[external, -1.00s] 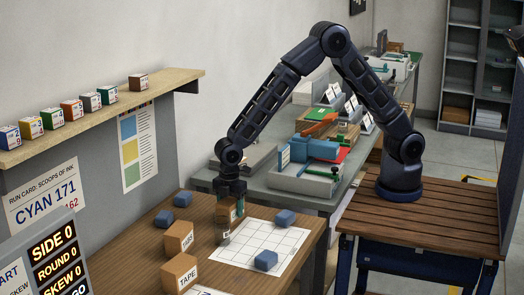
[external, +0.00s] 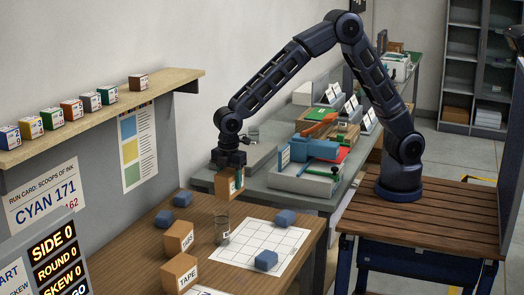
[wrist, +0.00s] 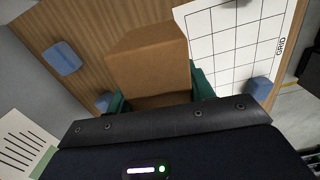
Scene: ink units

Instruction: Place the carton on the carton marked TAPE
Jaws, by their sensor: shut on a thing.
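My gripper (external: 230,168) is shut on a brown carton (external: 227,186) and holds it above the wooden table. In the wrist view this carton (wrist: 148,52) sits between the green finger pads. The carton marked TAPE (external: 178,273) stands on the table near its front edge, lower left of my gripper, with nothing on top of it. A similar carton marked TABS (external: 176,238) stands just behind it, also with a bare top.
A clear glass (external: 222,231) stands below the held carton, beside the white grid sheet (external: 243,254). Blue blocks (external: 266,260) lie on and around the sheet. A shelf with small boxes (external: 72,110) runs along the left wall.

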